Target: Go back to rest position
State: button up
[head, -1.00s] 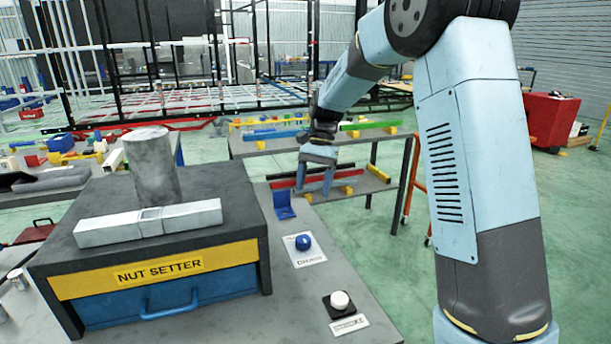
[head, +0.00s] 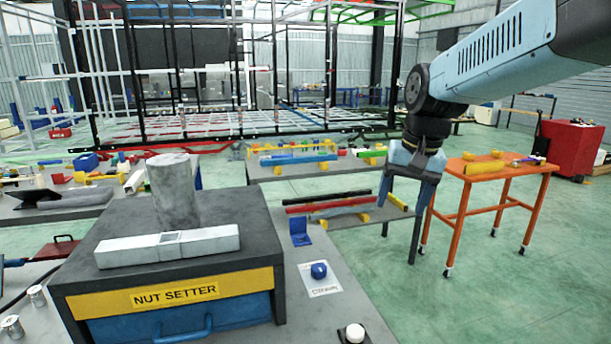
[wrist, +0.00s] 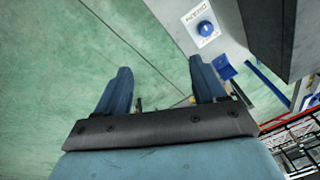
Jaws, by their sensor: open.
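My gripper (head: 402,206) hangs from my arm at the right of the head view, its two blue-grey fingers pointing down and apart. It is open with nothing between the fingers. In the wrist view the gripper (wrist: 160,92) shows two spread fingers, with green floor between and beyond them. In the head view it appears in front of the green floor, between the grey rack table and the orange table.
The nut setter box (head: 180,270) stands on the grey workbench (head: 345,305) at the front left, with a blue knob (head: 319,270) and a white button (head: 355,332) beside it. An orange wheeled table (head: 500,178) stands at right, a red cabinet (head: 572,148) behind. Green floor is open at lower right.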

jog(key=s+d+n+t+h, duration=0.1)
jog(key=s+d+n+t, duration=0.1)
jog(key=s, duration=1)
jog(key=shift+s+d+f+t, duration=0.35)
jog(key=shift+d+t, duration=0.45)
jog(key=shift+d, duration=0.6)
jog(key=shift+w, duration=0.1)
